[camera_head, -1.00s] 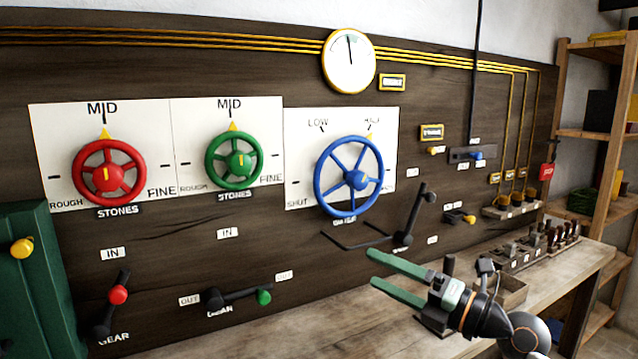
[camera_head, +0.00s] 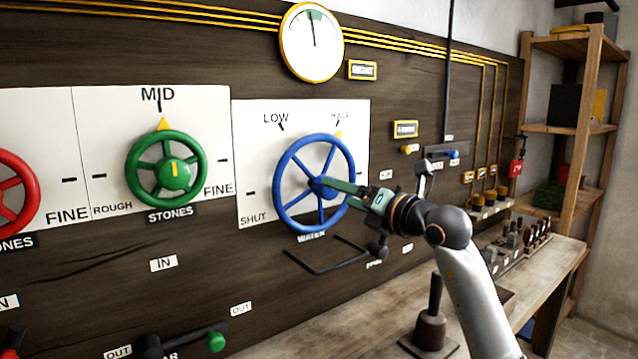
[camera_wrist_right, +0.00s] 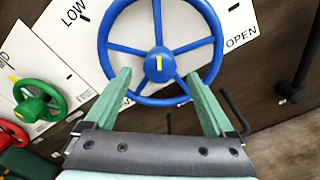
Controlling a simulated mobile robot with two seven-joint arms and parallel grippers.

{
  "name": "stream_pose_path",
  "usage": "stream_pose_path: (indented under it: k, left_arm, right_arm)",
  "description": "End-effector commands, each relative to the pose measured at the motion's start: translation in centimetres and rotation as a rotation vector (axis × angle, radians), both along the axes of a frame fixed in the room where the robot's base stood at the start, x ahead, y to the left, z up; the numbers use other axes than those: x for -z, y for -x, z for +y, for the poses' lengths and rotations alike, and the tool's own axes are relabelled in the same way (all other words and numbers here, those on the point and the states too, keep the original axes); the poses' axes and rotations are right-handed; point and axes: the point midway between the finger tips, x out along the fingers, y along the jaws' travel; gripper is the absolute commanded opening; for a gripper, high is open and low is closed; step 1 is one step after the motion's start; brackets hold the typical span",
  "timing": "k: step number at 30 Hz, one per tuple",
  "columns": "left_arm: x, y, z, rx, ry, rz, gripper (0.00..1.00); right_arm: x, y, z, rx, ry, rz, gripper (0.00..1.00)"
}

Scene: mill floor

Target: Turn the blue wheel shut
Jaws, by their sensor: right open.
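The blue wheel (camera_head: 317,186) is mounted on a white panel lettered LOW, HALF and SHUT. A yellow pointer (camera_head: 338,134) stands at the wheel's upper right, by HALF. My right gripper (camera_head: 340,191) is in front of the wheel's hub and right side, with its green fingers toward it. In the right wrist view the wheel's hub (camera_wrist_right: 160,66) has a yellow mark, and the open fingers (camera_wrist_right: 159,77) are spread to either side below it, overlapping the lower wheel. I cannot tell whether they touch it. OPEN is lettered there too. My left gripper is not in view.
A green wheel (camera_head: 166,170) and a red wheel (camera_head: 14,195) are to the left. A bent black bar (camera_head: 325,262) is below the blue wheel. A dark-handled item (camera_head: 430,322) stands on the bench (camera_head: 330,325). A round gauge (camera_head: 311,43) is above.

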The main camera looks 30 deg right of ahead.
Motion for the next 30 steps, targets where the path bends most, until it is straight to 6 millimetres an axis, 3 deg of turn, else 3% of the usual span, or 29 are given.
stream_pose_path:
  k: [6, 12, 26, 30]
  left_arm:
    - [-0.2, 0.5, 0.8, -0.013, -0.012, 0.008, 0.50]
    - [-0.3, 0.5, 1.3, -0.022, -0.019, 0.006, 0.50]
    - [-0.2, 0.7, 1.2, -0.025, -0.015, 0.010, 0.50]
    - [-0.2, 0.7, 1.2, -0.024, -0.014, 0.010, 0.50]
  right_arm:
    - [-0.2, -4.3, 0.5, -0.002, -0.004, 0.000, 0.89]
    - [-0.1, -6.7, 0.7, -0.001, -0.002, 0.000, 0.89]
    - [0.0, -7.7, 0.8, -0.002, 0.000, 0.000, 0.89]
    - [0.0, -7.7, 0.8, -0.002, 0.000, 0.000, 0.74]
